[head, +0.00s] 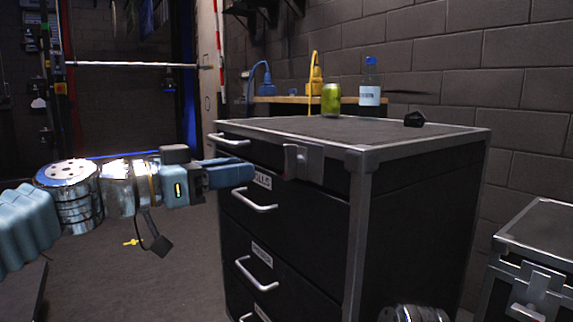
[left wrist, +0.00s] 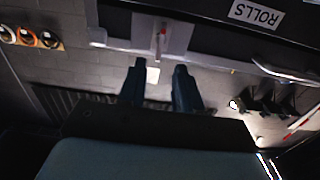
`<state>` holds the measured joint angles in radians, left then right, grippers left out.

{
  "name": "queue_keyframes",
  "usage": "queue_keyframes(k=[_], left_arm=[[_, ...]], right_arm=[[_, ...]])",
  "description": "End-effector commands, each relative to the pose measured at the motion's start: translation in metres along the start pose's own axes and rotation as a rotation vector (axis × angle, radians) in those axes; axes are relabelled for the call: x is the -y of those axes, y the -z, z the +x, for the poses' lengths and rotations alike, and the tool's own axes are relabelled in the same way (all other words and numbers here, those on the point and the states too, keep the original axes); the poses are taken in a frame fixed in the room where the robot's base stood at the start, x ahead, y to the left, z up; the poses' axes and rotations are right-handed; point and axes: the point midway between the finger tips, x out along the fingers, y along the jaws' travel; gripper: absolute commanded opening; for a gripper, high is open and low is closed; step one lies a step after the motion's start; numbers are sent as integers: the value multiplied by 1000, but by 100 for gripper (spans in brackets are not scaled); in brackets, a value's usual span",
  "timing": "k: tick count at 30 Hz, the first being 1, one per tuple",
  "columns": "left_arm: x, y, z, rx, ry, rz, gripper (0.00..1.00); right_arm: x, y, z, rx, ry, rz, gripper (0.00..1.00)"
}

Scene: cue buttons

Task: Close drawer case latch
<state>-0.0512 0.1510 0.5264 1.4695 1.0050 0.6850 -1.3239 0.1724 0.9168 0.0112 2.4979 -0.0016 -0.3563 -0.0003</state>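The black drawer case (head: 420,220) with grey metal edges stands right of centre in the head view. Its grey metal latch (head: 297,161) is on the upper front, near the right corner. The latch also shows at the top of the left wrist view (left wrist: 148,32), with a thin red mark. My left gripper (head: 240,172) is just left of the latch in the head view. In the left wrist view its two dark fingers (left wrist: 159,75) stand apart with nothing between them, pointing toward the latch. I cannot tell whether they touch the case.
Drawer handles (head: 253,203) stick out from the front. A green can (head: 331,100), a water bottle (head: 370,82) and a small black object (head: 414,119) are at or behind the case top. Another case (head: 540,238) stands at right. Floor at left is mostly clear.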

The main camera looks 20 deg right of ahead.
Motion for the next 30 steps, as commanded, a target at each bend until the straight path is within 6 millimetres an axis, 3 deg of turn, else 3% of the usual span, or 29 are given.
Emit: queue_keyframes(k=[6, 12, 18, 26, 30], left_arm=[[0, 3, 54, 2, -4, -5, 34], [1, 1, 90, 2, -1, -5, 34], [2, 0, 105, 2, 3, -3, 34], [2, -2, 106, 2, 3, -3, 34], [2, -2, 106, 2, 3, -3, 16]], right_arm=[[7, 0, -17, 4, 1, -1, 77], [10, -1, -27, 7, 1, -2, 77], [12, -1, -30, 9, 1, -2, 77], [11, -1, -29, 9, 1, -2, 77], [11, -1, -29, 9, 1, -2, 77]])
